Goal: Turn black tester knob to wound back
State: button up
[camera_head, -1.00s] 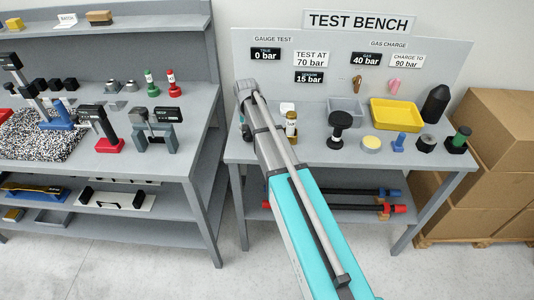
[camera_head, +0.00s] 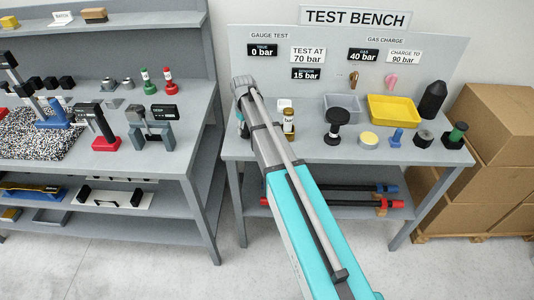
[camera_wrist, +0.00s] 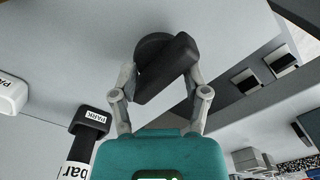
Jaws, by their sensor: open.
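The black tester knob (camera_wrist: 152,50) shows in the wrist view as a round base with a thick bar-shaped grip set at a slant. My gripper (camera_wrist: 161,80) has its two grey fingers apart, one on each side of the bar. The fingers are open, and I cannot tell whether either touches the knob. In the head view my arm reaches over the left part of the test bench (camera_head: 281,151) and hides the knob.
A black part labelled PARK (camera_wrist: 90,122) and a white labelled part (camera_wrist: 12,92) are close to the left of my gripper.

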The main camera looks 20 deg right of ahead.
aim_at(246, 127)
jog(key=n, duration=1)
jog(key=shift+r+n+p, duration=0.35)
jog(key=shift+r+n, duration=0.05)
notch_tip(246, 127, up, 14)
jog(key=p, duration=1.4)
jog(key=s+f+m+b, duration=0.2)
jog(key=s+m, duration=0.5)
jog(key=s, duration=0.5)
jog(key=s+d+f+m+b, duration=0.1)
jog(key=s+f+m+b, duration=0.1)
jog(key=s+m, duration=0.5)
jog(key=shift+s+d+f+m, duration=0.15)
jog(key=shift+s+f+m, duration=0.15)
jog(key=shift+s, duration=2.65)
